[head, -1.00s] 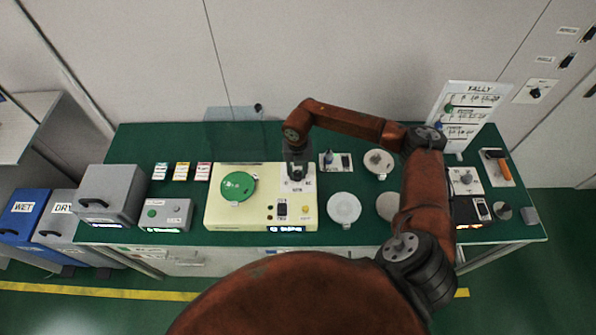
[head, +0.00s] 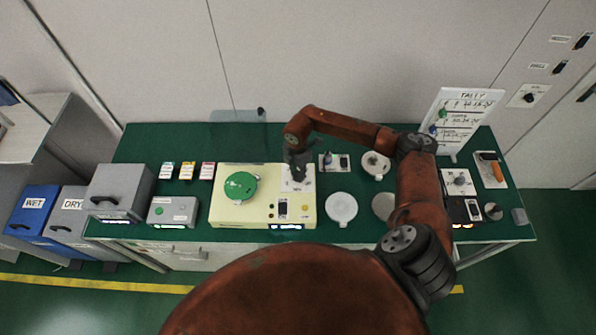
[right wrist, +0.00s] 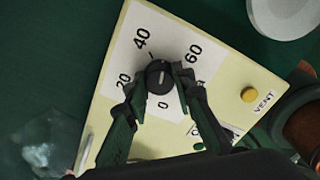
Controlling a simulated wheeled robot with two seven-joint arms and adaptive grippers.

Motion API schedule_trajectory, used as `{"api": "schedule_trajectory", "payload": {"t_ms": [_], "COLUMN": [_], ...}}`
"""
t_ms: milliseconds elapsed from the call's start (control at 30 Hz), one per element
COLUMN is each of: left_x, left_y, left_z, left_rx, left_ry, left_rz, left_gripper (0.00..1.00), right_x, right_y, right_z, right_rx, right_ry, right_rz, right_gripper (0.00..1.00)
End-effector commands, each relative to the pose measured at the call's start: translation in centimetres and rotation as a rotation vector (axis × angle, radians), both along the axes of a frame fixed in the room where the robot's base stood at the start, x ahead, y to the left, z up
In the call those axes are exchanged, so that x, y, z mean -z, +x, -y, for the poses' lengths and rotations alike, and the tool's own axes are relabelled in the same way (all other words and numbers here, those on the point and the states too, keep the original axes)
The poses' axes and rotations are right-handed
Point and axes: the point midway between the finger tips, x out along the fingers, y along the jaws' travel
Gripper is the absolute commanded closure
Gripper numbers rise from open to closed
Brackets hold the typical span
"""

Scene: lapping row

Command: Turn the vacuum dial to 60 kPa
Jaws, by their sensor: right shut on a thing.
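The vacuum dial is a round black knob (right wrist: 158,76) on a white scale plate of the cream machine (right wrist: 165,30). The plate shows 0, 20, 40 and 60, with another mark partly behind a finger. A short pale mark shows on the knob, but its exact reading is too small to tell. My right gripper (right wrist: 158,84) has its two dark fingers on either side of the knob, shut on it. In the head view my right gripper (head: 299,172) reaches down over the machine's right part and hides the dial. My left gripper is not in view.
A green disc (head: 240,187) sits on the machine's left part. In the wrist view a yellow button (right wrist: 249,95) is beside the label VENT. Pale round plates (head: 341,208) stand to the machine's right. A grey box (head: 172,211) stands left. The bench front is narrow.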

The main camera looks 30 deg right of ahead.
Motion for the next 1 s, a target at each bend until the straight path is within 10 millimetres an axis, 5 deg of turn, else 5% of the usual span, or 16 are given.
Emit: {"api": "schedule_trajectory", "payload": {"t_ms": [600, 1000], "left_x": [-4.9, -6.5], "left_y": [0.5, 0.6], "left_z": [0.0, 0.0], "left_rx": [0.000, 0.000], "left_ry": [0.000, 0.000], "left_rz": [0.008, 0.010], "left_gripper": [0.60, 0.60], "right_x": [-0.6, -0.4], "right_y": [0.2, 0.3], "right_z": [0.3, 0.3], "right_rx": [0.560, 0.761], "right_ry": [-0.003, -0.003], "right_rz": [0.006, 0.008], "right_gripper": [1.00, 1.00]}}
